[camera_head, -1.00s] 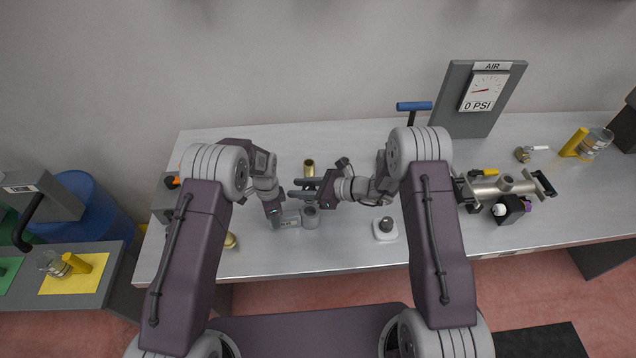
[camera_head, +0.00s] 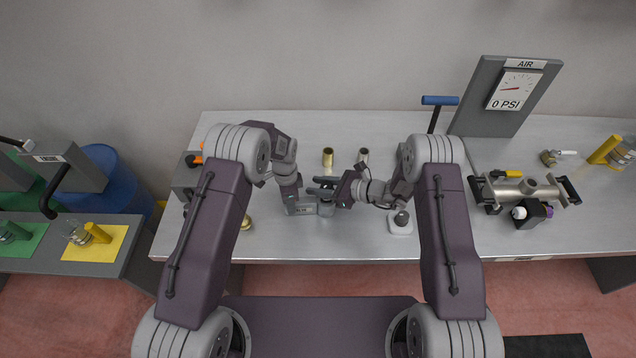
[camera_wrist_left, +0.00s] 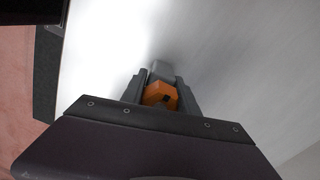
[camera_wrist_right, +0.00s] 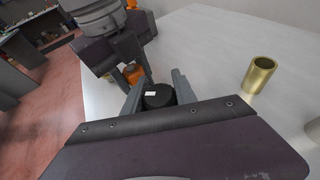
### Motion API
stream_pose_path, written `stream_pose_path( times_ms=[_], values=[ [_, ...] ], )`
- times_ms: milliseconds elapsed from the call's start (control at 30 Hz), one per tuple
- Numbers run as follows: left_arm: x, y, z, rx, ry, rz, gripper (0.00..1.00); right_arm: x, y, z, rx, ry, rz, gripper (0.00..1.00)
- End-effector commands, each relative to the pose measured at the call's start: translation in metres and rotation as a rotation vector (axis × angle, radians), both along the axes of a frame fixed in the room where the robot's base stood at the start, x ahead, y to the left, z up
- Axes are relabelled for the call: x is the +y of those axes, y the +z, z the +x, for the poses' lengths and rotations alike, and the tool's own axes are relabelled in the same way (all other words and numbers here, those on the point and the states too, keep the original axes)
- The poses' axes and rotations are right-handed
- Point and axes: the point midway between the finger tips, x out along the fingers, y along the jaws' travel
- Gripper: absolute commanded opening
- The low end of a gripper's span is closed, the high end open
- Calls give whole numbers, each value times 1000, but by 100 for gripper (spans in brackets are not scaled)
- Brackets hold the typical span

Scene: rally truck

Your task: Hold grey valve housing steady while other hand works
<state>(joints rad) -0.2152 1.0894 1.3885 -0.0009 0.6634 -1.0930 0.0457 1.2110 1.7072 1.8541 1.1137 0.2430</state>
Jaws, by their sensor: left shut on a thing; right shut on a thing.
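The grey valve housing (camera_head: 326,210) shows in the head view as a short grey cylinder on the table, partly hidden by my grippers. My left gripper (camera_head: 298,205) is shut at its left side. In the left wrist view, an orange part (camera_wrist_left: 161,91) sits between these fingers (camera_wrist_left: 160,84), with a grey piece beyond it. My right gripper (camera_head: 320,189) is at the top of the cylinder. In the right wrist view its fingers (camera_wrist_right: 157,90) are shut on a dark round piece (camera_wrist_right: 158,98) with a small white label. The joint between the dark piece and the housing is hidden.
A white base with a grey knob (camera_head: 401,222) is to the right. A gauge panel (camera_head: 505,95) and a pipe assembly (camera_head: 527,190) are farther right. Table behind the cylinders is clear.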

Motion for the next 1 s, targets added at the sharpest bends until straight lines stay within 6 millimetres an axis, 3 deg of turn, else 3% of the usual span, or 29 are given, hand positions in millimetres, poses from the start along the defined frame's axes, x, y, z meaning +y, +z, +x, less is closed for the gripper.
stream_pose_path(
  times_ms=[1000],
  values=[
    [0,0,0,1,0,0,0,0,-15,0,1,0,0,0]
  ],
)
